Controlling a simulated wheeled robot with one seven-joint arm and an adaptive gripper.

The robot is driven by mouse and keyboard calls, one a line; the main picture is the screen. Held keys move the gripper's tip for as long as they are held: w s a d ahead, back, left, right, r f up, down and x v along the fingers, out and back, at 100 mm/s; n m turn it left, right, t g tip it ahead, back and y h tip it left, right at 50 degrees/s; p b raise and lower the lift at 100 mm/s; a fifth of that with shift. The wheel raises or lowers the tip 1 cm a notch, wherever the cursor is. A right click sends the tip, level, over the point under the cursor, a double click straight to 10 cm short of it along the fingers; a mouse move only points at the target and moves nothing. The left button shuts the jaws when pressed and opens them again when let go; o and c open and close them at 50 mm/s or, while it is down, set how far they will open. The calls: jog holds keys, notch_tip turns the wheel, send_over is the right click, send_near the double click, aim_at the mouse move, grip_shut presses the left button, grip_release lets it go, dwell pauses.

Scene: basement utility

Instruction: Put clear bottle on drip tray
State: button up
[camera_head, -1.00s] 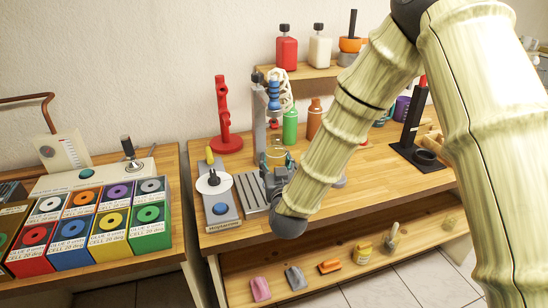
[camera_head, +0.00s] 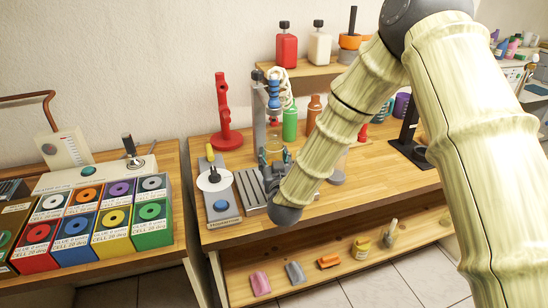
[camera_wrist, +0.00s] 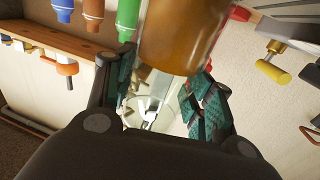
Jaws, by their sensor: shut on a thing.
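My gripper (camera_head: 275,168) is shut on the clear bottle (camera_wrist: 158,92), which shows see-through between the dark teal finger pads in the wrist view. An amber-brown rounded part sits against the clear part there and seems to belong to the bottle. The grey ribbed drip tray (camera_head: 250,190) lies on the wooden bench, just left of my gripper. The gap between the bottle's base and the tray cannot be told.
A grey post with a blue segmented nozzle (camera_head: 273,92) stands right behind my gripper. A grey scale-like unit (camera_head: 219,200) sits left of the tray. Green (camera_head: 290,122) and brown (camera_head: 313,113) bottles stand behind. A red stand (camera_head: 224,115) is at the back left.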

jog(key=o, duration=1.4)
jog(key=shift+r, duration=0.15)
jog(key=s+b, duration=0.1)
jog(key=s, duration=0.3)
jog(key=s+d, duration=0.1)
jog(key=s, duration=0.3)
jog(key=s+b, duration=0.1)
jog(key=s, duration=0.3)
jog(key=shift+d+b, duration=0.2)
jog(key=shift+b, duration=0.15)
